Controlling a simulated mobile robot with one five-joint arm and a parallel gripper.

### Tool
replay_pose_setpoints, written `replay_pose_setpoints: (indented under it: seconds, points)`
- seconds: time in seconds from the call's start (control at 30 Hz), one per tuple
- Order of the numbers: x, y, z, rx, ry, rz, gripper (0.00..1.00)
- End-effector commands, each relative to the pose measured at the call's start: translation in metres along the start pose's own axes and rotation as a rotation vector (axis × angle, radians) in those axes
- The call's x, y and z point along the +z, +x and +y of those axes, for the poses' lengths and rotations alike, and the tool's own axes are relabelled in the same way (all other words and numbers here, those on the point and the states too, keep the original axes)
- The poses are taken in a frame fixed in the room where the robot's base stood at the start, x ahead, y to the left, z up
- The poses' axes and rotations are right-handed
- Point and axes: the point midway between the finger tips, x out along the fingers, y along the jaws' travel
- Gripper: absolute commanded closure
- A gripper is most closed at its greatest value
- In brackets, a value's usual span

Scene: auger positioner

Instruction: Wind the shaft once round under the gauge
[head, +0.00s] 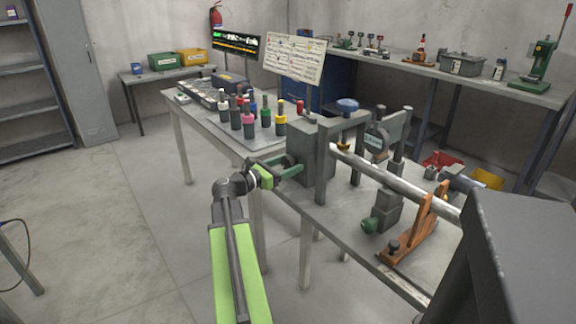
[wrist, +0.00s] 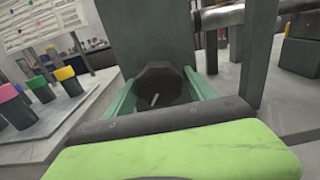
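The long silver shaft (head: 395,178) runs from the grey headstock block (head: 312,150) toward the lower right, over an orange support (head: 415,228). The round gauge (head: 377,140) hangs on a stand above the shaft. My gripper (head: 292,165) is at the headstock's left face. In the wrist view its two green fingers (wrist: 160,92) lie on either side of a dark faceted knob (wrist: 160,78), which has a pale line on its face. The fingers look close to the knob's sides, but I cannot tell whether they press on it. The gauge's reading is too small to make out.
Several bottles with coloured caps (head: 248,118) stand on a mat left of the headstock. A notice board (head: 294,58) and a dark display (head: 235,42) stand behind. A large dark panel (head: 520,250) blocks the lower right.

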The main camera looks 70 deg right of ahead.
Motion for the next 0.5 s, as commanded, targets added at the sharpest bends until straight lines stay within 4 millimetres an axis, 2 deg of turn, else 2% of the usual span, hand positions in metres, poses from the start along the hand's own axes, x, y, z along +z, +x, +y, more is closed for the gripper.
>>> replay_pose_setpoints:
  seconds: [0.03, 0.33, 0.37, 0.5]
  points:
    - [0.0, -0.0001, 0.0, 0.0, 0.0, 0.0, 0.44]
    - [0.0, -0.0003, 0.0, 0.0, 0.0, 0.0, 0.83]
    - [0.0, -0.0003, 0.0, 0.0, 0.0, 0.0, 0.86]
    - [0.0, -0.0003, 0.0, 0.0, 0.005, 0.0, 0.86]
